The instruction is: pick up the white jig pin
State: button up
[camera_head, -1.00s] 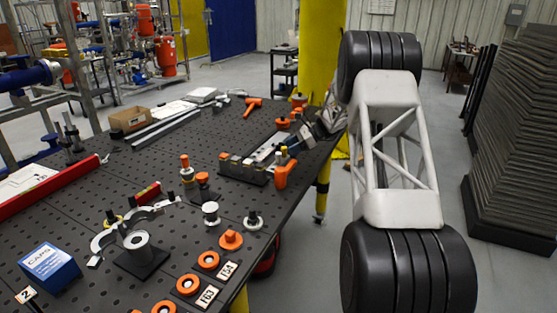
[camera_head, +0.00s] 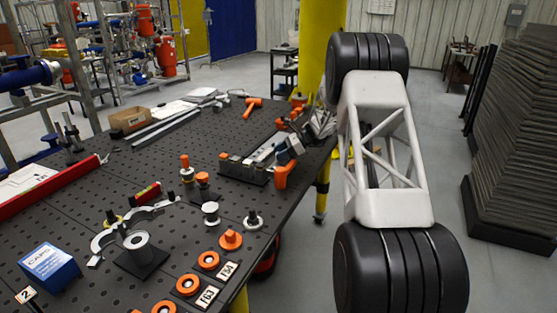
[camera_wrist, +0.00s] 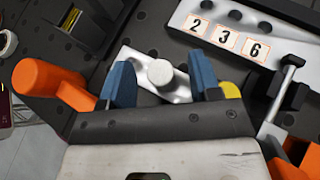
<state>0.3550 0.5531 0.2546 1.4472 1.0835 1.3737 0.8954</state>
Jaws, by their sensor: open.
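The white jig pin (camera_wrist: 160,72) shows in the wrist view as a round white head over a silver metal plate (camera_wrist: 135,60). My gripper (camera_wrist: 162,77) is open, with one blue fingertip on each side of the pin and gaps on both sides. I cannot tell how far down the fingers reach around it. A yellow pin (camera_wrist: 231,90) is partly hidden behind the right finger. In the head view my gripper (camera_head: 289,148) is over the right end of the fixture (camera_head: 240,172), and the white pin cannot be made out there.
An orange clamp handle (camera_wrist: 45,80) is close to the left finger. A plate marked 2 3 6 (camera_wrist: 228,40) and a metal toggle bar (camera_wrist: 285,85) lie to the right. Orange-topped pins (camera_head: 186,165) and orange rings (camera_head: 208,260) stand on the perforated black table (camera_head: 110,180).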

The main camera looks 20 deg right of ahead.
dwell(0.5)
jog(key=c, duration=1)
